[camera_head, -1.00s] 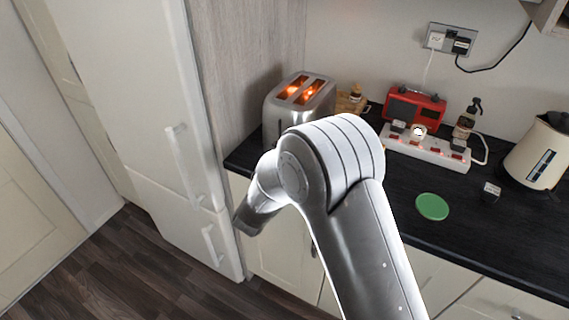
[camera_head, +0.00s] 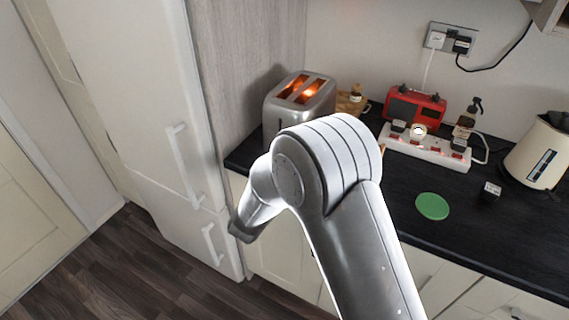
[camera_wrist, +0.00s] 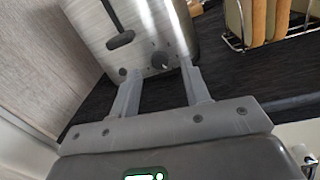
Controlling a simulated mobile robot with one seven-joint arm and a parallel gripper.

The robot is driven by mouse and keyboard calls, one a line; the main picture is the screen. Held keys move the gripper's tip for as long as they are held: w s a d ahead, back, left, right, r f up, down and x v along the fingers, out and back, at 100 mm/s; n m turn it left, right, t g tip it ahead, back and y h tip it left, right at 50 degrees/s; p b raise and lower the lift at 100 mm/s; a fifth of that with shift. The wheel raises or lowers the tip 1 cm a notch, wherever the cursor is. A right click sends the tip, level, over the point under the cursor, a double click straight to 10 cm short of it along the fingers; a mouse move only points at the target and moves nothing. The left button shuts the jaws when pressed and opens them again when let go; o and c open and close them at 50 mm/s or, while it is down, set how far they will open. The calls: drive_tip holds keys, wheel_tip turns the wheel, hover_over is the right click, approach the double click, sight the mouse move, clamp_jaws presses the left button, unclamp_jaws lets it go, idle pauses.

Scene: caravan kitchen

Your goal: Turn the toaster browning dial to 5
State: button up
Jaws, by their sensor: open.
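The silver toaster (camera_head: 301,102) stands at the back left of the dark counter, its two slots glowing orange. The dial's setting is too small to read. In the head view my arm hides the gripper and the toaster's lower front.
A wire rack (camera_wrist: 232,42) with tan slices and something green stands right of the toaster. A red radio-like box (camera_head: 414,106), a white power strip (camera_head: 428,148), a green disc (camera_head: 432,206) and a cream kettle (camera_head: 538,153) are further right. A tall white fridge (camera_head: 135,100) is left.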

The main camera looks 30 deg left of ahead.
drive_tip(key=s, duration=0.8)
drive_tip(key=shift+s+d+f, duration=0.15)
drive_tip(key=shift+s+d, duration=0.1)
drive_tip(key=shift+d, duration=0.1)
wheel_tip(320, 180, up, 5)
drive_tip(key=a+n+g+h, duration=0.2)
drive_tip(key=n+g, duration=0.2)
drive_tip(key=g, duration=0.1)
drive_tip(key=x, duration=1.1)
drive_tip(key=shift+w+d+r, duration=0.25)
drive_tip(key=shift+w+r, duration=0.05)
drive_tip(key=shift+w, duration=0.05)
clamp_jaws()
